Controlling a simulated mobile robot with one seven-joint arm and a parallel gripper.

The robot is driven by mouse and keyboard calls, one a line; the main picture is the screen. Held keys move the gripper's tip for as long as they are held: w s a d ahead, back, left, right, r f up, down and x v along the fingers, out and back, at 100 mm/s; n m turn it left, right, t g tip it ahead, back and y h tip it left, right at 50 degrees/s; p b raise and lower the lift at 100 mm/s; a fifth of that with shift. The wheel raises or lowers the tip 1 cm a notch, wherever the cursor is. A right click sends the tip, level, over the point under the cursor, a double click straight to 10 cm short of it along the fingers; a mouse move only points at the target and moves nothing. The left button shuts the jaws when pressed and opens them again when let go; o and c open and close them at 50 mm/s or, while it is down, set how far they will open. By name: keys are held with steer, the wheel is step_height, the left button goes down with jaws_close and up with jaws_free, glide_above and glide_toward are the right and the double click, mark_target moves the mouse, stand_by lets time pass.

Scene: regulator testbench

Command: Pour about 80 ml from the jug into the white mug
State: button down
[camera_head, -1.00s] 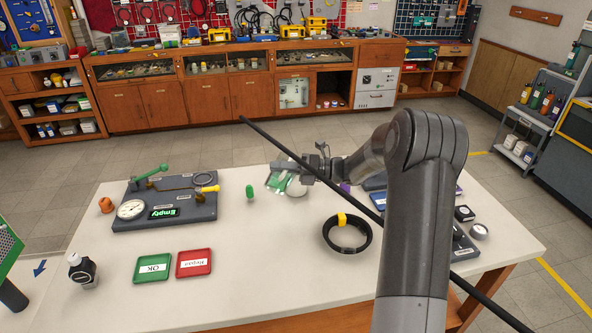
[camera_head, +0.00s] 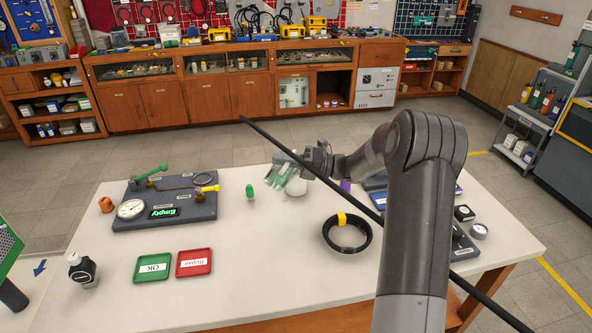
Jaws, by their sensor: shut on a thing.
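A clear jug with green on it (camera_head: 280,172) is in my gripper (camera_head: 303,165), which is shut on it and holds it tilted above the table. The white mug (camera_head: 296,189) stands on the table (camera_head: 240,285), just below and to the right of the jug, partly hidden by it. The jug overlaps the mug in this view; I cannot tell whether its lip is over the mug. The liquid level and any stream are too small to see.
A small green object (camera_head: 250,193) stands left of the mug. A grey test bench with a gauge (camera_head: 165,198), a green tray (camera_head: 153,267), a red tray (camera_head: 194,263) and a black ring (camera_head: 347,234) lie around. The table's front middle is clear.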

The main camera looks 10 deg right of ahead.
mark_target(283, 173)
steer(key=shift+w+d+r+m+t+y+p, duration=0.3)
steer(key=shift+w+d+r+m+t, duration=0.2)
steer(key=shift+w+r+m, duration=0.25)
stand_by(1.4)
steer(key=shift+s+a+f, duration=0.1)
steer(key=shift+s+f, duration=0.05)
steer(key=shift+s, duration=0.05)
steer(key=f+n, duration=0.1)
steer(key=s+a+f+n+g+h, duration=0.1)
steer(key=s+f+n, duration=0.1)
steer(key=shift+a+n, duration=0.25)
steer(key=shift+a, duration=0.15)
steer(key=shift+s+a+f+n+h, duration=0.25)
steer(key=shift+f+n+h, duration=0.15)
steer(key=shift+n, duration=0.1)
steer(key=shift+s+a+f+n+g+h, duration=0.2)
steer(key=shift+n+g+h, duration=0.1)
steer(key=shift+n+h, duration=0.3)
steer(key=shift+d, duration=0.1)
stand_by(0.7)
